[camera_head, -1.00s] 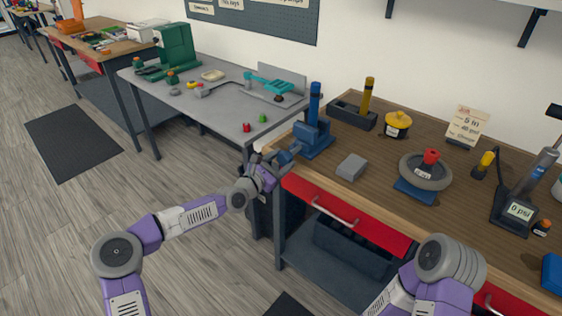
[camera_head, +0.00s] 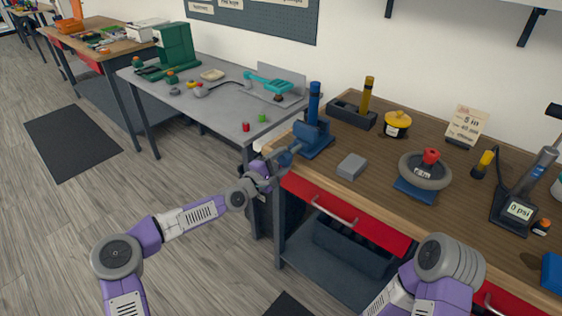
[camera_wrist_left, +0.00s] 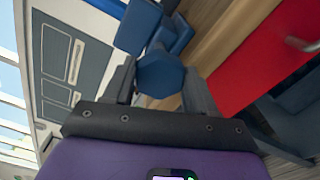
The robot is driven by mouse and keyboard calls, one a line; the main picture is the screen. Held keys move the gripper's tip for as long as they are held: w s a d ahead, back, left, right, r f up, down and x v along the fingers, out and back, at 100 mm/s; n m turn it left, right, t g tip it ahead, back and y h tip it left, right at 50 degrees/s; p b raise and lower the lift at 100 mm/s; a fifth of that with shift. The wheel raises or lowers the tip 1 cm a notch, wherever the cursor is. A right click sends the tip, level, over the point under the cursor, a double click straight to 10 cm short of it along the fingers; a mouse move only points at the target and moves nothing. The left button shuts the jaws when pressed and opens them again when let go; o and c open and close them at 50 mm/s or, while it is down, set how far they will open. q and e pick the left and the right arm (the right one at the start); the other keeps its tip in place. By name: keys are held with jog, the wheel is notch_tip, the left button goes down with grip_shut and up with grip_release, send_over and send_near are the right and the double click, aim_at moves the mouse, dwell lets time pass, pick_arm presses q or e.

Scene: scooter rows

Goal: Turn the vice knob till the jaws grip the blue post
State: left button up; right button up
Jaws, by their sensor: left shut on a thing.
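The blue vice (camera_head: 311,141) stands at the left front corner of the wooden bench. The blue post (camera_head: 314,102) stands upright at the vice; I cannot tell whether the jaws touch it. The vice knob (camera_wrist_left: 160,74) is a blue faceted piece in the left wrist view, between the fingers of my left gripper (camera_wrist_left: 160,88). In the head view my left gripper (camera_head: 276,165) is at the front of the vice, shut on the knob, which is mostly hidden there. My right arm shows at the lower right, but its gripper is out of view.
A grey block (camera_head: 352,167) lies on the bench right of the vice. A dark holder (camera_head: 351,114) with a yellow post (camera_head: 368,94) stands behind. A red drawer front (camera_head: 345,214) is below the bench edge. A grey table (camera_head: 222,101) adjoins at left.

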pick_arm(q)
jog(key=m, duration=0.5)
jog(key=shift+f+m, duration=0.1)
jog(key=shift+m, duration=0.3)
jog(key=m, duration=1)
jog(key=shift+m, duration=0.4)
jog(key=m, duration=0.5)
jog(key=shift+w, duration=0.1)
jog(key=m, duration=0.6)
jog(key=shift+a, duration=0.1)
jog(key=m, duration=1)
jog(key=shift+m, duration=0.4)
jog(key=m, duration=0.4)
jog(key=shift+a+m, duration=0.1)
jog(key=shift+m, duration=0.2)
